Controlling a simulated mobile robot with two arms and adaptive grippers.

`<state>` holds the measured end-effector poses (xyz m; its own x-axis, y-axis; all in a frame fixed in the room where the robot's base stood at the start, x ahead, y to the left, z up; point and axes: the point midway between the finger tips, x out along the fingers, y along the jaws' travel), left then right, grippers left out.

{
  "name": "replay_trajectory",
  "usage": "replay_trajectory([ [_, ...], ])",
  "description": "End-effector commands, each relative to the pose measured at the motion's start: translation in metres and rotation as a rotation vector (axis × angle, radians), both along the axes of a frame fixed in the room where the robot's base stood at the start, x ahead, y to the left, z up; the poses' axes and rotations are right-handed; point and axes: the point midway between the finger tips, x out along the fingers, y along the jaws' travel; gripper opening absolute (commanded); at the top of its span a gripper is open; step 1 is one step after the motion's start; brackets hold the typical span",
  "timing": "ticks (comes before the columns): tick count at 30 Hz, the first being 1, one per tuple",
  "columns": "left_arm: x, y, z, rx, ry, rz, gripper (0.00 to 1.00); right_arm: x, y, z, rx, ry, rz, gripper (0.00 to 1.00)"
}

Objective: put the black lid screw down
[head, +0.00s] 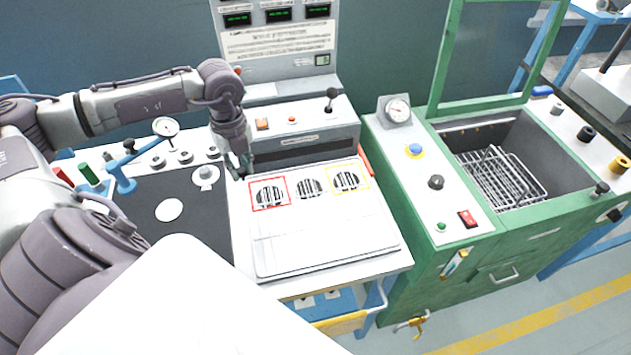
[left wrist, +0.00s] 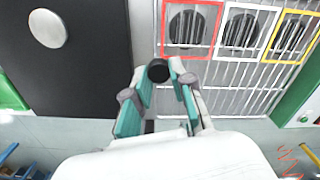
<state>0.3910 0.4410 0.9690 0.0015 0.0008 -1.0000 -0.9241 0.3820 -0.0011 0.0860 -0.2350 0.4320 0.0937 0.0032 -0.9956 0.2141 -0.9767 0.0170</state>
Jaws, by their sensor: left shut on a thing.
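My left gripper (head: 239,168) points down above the left back part of the white bench, near the edge between the black mat and the light panel. In the left wrist view, its teal-padded fingers (left wrist: 160,84) are shut on the black lid screw (left wrist: 158,70), whose round dark head shows between the fingertips. My right gripper is not in view.
The light panel (head: 325,235) has round grilles, one framed red (head: 269,194) and one yellow (head: 348,178). The black mat (head: 190,235) bears a white disc (head: 169,210). A grey control box (head: 300,135) stands behind. A green tank bench (head: 470,235) stands right.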

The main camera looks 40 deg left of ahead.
Motion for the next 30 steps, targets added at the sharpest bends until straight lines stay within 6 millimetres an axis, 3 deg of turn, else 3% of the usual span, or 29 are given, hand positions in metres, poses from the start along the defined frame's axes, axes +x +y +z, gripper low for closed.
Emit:
replay_trajectory([
  [1,0.012,-0.026,-0.01,-0.015,-0.011,-0.028,0.0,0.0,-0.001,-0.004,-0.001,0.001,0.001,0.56],
  [3,0.027,-0.059,-0.019,-0.014,-0.013,-0.062,0.0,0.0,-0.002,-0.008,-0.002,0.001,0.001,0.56],
  [7,0.056,-0.129,-0.025,-0.009,-0.012,-0.144,0.0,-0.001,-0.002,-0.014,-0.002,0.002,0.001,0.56],
  [12,0.089,-0.218,-0.009,-0.001,-0.009,-0.249,0.0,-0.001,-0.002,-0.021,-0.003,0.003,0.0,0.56],
  [16,0.101,-0.265,0.009,0.001,-0.006,-0.302,0.0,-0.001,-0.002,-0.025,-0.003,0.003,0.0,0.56],
  [19,0.105,-0.286,0.019,0.001,-0.002,-0.324,0.0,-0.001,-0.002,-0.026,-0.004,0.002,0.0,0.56],
  [23,0.106,-0.292,0.021,0.002,0.003,-0.332,0.0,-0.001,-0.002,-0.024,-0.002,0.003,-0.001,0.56],
  [30,0.097,-0.244,-0.005,0.004,0.008,-0.328,0.0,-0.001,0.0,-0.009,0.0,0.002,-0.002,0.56],
])
